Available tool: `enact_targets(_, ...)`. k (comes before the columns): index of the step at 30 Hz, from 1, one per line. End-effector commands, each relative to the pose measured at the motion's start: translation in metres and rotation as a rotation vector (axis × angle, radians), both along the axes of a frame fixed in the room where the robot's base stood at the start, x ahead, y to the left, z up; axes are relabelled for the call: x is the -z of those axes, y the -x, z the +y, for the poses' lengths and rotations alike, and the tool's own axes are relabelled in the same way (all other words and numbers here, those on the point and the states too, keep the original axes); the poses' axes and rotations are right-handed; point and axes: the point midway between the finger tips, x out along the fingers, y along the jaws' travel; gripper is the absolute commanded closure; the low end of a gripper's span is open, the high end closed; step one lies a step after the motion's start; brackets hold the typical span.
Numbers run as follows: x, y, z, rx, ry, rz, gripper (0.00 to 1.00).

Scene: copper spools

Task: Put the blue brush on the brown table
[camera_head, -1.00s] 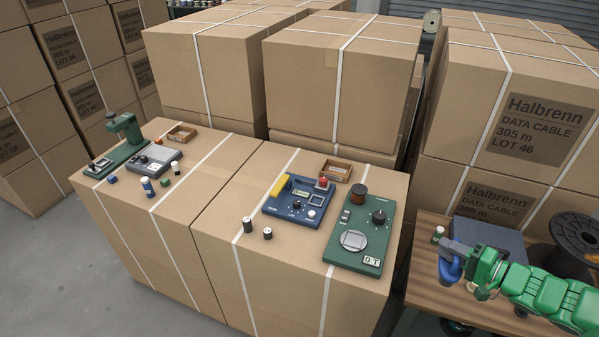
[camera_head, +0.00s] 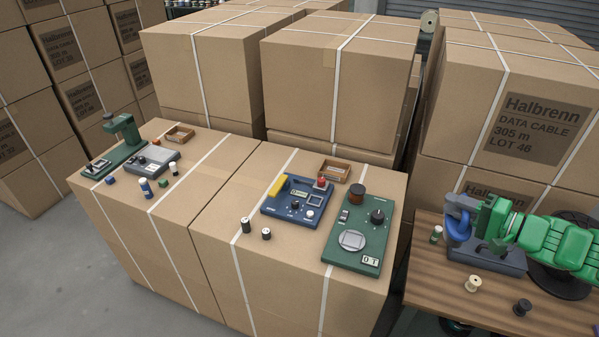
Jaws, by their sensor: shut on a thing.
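My gripper (camera_head: 463,212) is at the right, over the left part of the brown wood-grained table (camera_head: 440,281). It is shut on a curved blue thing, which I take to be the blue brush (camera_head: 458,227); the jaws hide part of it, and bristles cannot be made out. The brush is above the table, in front of the left end of a dark grey-blue box (camera_head: 487,262). I cannot tell whether it touches the box.
On the table stand a small green-and-white spool (camera_head: 436,234), a pale spool (camera_head: 473,284) and a dark spool (camera_head: 522,308). A large black reel (camera_head: 560,281) is partly behind my arm. Cartons left of the table carry a blue device (camera_head: 297,203) and a green device (camera_head: 358,231).

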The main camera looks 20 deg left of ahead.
Motion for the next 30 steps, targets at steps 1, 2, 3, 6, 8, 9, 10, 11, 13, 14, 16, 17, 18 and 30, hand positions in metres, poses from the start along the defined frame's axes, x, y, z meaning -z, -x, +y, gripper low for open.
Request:
enact_targets(1, -0.001, -0.003, 0.008, -0.009, 0.001, 0.0, 1.0)
enact_targets(2, -0.001, -0.005, 0.012, -0.011, 0.0, -0.001, 1.0)
enact_targets(3, -0.002, -0.008, 0.019, -0.017, 0.0, -0.001, 1.0)
enact_targets(6, -0.003, -0.015, 0.036, -0.029, 0.0, -0.001, 1.0)
enact_targets(8, -0.004, -0.02, 0.047, -0.036, 0.0, -0.001, 1.0)
enact_targets(9, -0.004, -0.023, 0.055, -0.04, 0.0, -0.001, 1.0)
enact_targets(10, -0.004, -0.025, 0.06, -0.044, 0.0, -0.001, 1.0)
enact_targets(11, -0.005, -0.027, 0.066, -0.046, 0.0, 0.0, 1.0)
enact_targets(13, -0.005, -0.032, 0.079, -0.055, 0.002, 0.0, 1.0)
enact_targets(14, -0.006, -0.034, 0.085, -0.058, 0.001, 0.0, 1.0)
enact_targets(16, -0.007, -0.038, 0.099, -0.066, 0.001, -0.001, 1.0)
enact_targets(17, -0.007, -0.039, 0.105, -0.071, 0.001, -0.001, 1.0)
enact_targets(18, -0.008, -0.041, 0.113, -0.076, 0.0, -0.001, 1.0)
enact_targets(30, -0.011, -0.054, 0.197, -0.125, 0.002, -0.001, 1.0)
